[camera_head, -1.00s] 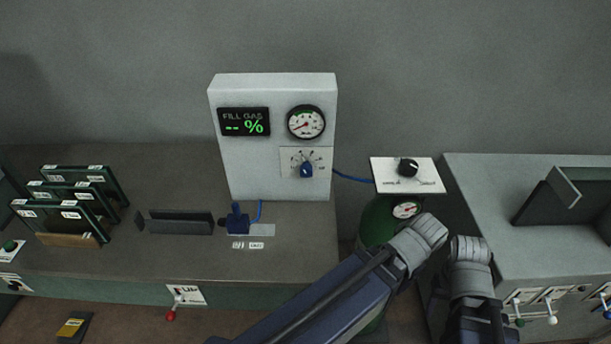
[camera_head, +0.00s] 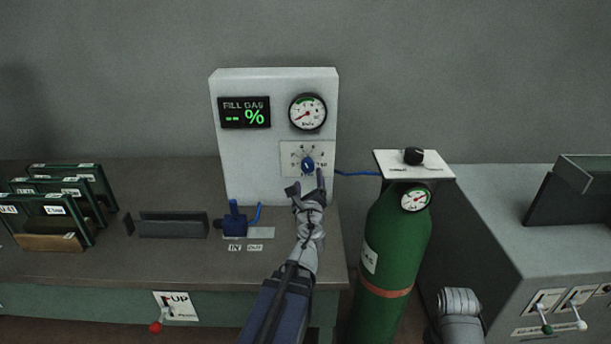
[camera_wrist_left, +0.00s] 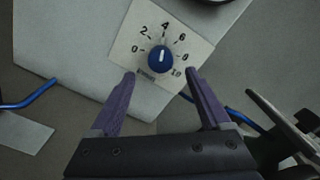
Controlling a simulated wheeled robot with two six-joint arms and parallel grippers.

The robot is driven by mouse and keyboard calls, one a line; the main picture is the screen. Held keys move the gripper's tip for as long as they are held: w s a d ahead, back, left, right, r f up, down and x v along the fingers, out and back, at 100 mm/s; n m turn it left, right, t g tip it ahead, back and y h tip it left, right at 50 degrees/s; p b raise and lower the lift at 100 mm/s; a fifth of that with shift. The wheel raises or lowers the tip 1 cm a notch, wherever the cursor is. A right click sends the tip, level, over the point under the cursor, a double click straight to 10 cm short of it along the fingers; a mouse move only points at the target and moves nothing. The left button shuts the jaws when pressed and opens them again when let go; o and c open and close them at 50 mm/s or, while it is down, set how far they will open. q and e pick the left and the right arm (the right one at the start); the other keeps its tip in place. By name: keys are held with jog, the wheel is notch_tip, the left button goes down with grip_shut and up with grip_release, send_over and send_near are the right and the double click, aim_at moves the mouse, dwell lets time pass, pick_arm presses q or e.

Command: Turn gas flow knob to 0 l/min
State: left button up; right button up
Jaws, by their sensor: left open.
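The gas flow knob (camera_head: 307,164) is a small blue dial on the white panel of the fill gas unit, below the round gauge (camera_head: 308,112). In the left wrist view the knob (camera_wrist_left: 159,59) sits on a plate with a scale from 0 to 10. Its white mark points up, roughly toward 4. My left gripper (camera_head: 306,182) is open just below and in front of the knob. Its purple fingers (camera_wrist_left: 161,74) lie to either side below the knob, apart from it. Only a grey link of my right arm shows at the lower right; its gripper is out of view.
A green gas cylinder (camera_head: 392,245) with a gauge and a black knob (camera_head: 413,156) on a white plate stands right of the table. Dark frames (camera_head: 60,205) stand at the left. A blue fitting (camera_head: 235,220) sits near the unit's base.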

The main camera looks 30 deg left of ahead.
aim_at(308, 168)
pick_arm(q)
jog(key=shift+x, duration=3.95)
grip_shut()
